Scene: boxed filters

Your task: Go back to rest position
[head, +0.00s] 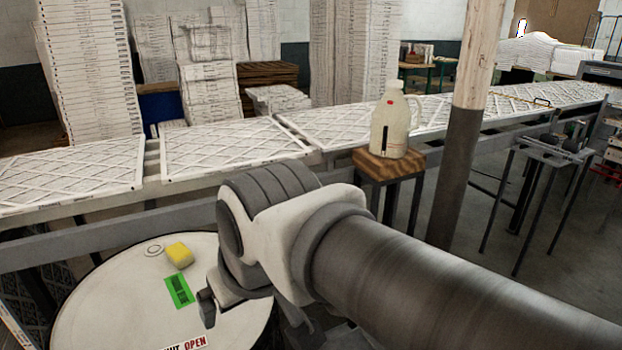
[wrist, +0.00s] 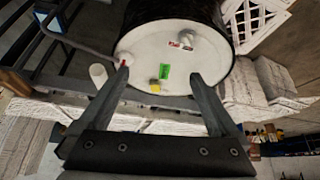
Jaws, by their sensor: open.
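My gripper (head: 208,308) hangs at the end of my bent arm, over the right part of the white drum top (head: 105,300) in the head view. In the wrist view my gripper (wrist: 159,77) has its two fingers wide apart with nothing held between them. The white drum lid (wrist: 150,50) lies beyond the fingertips. A yellow block (head: 179,254) and a green label (head: 180,291) are on the drum top. The yellow block (wrist: 155,86) and green label (wrist: 165,71) show between the fingers in the wrist view. In the head view my wrist hides most of the gripper.
A conveyor with flat white filters (head: 230,147) runs behind the drum. A white jug (head: 390,122) stands on a wooden-topped stand (head: 398,163). A post (head: 463,130) rises right of it. Stacked filters (head: 88,70) stand at the back. A metal stand (head: 550,150) is at right.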

